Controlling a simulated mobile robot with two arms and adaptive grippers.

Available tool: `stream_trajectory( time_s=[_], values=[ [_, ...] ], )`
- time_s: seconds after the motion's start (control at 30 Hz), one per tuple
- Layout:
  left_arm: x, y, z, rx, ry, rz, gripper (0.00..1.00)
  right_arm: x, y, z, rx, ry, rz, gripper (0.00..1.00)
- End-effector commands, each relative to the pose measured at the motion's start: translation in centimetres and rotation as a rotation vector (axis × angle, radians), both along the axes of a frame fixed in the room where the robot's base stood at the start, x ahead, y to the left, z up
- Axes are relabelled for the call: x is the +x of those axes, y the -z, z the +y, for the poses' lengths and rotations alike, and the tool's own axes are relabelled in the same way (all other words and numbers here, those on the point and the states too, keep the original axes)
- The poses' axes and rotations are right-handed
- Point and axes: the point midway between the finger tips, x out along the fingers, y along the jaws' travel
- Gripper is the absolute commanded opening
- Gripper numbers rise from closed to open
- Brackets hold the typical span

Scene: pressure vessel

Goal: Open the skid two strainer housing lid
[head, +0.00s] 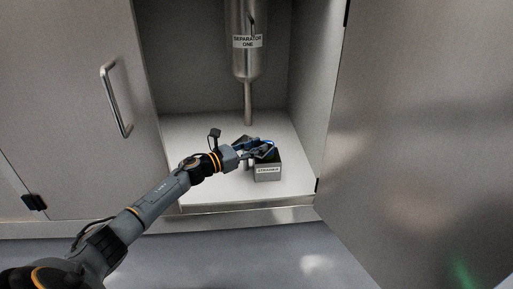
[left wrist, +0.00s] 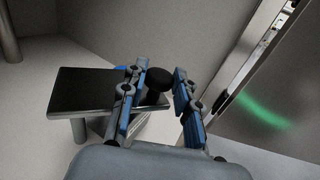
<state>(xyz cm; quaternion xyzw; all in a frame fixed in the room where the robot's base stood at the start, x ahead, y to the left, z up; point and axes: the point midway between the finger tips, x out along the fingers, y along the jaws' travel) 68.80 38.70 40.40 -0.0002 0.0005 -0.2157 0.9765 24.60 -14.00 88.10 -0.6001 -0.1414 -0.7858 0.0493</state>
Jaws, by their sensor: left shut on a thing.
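The strainer housing (head: 268,173) is a small grey box with a label reading STRAINER, on the white cabinet floor. My left gripper (head: 264,149) reaches in from the left and covers much of its top. In the left wrist view, a flat black lid plate (left wrist: 85,90) lies to the left of the fingers. A round black knob (left wrist: 157,78) sits between the blue-padded fingers of my left gripper (left wrist: 160,92), which is shut on it. How far the lid is raised from the housing is hard to tell. My right gripper is not in view.
A steel vessel (head: 247,55) labelled SEPARATOR ONE hangs above and behind the housing, with a thin pipe (head: 248,105) below it. A cabinet door (head: 75,100) with a bar handle stands left, and a large steel panel (head: 430,130) stands right. The white floor (head: 190,125) left of the pipe is clear.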

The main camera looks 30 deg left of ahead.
Motion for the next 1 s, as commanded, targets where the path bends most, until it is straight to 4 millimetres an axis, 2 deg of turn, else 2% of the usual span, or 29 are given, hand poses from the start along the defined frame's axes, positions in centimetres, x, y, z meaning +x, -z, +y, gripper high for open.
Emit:
stream_trajectory(
  time_s=[0.17,0.2,0.3,0.67,0.77,1.0],
  values=[
    [0.0,-0.1,0.0,-0.002,0.000,-0.001,0.00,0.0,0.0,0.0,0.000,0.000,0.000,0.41],
    [0.0,-0.1,0.0,-0.002,0.000,-0.001,0.36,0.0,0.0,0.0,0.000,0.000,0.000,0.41],
    [0.0,-0.1,0.0,-0.001,0.000,-0.002,0.54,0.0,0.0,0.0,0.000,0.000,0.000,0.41],
    [0.0,-0.6,0.0,0.001,-0.001,-0.002,0.54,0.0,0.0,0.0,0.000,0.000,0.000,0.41],
    [0.0,-1.9,0.1,0.004,-0.001,-0.004,0.54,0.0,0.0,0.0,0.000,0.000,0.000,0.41],
    [0.0,-6.6,0.1,0.005,0.000,-0.006,0.54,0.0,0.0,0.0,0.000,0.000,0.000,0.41]
  ],
)
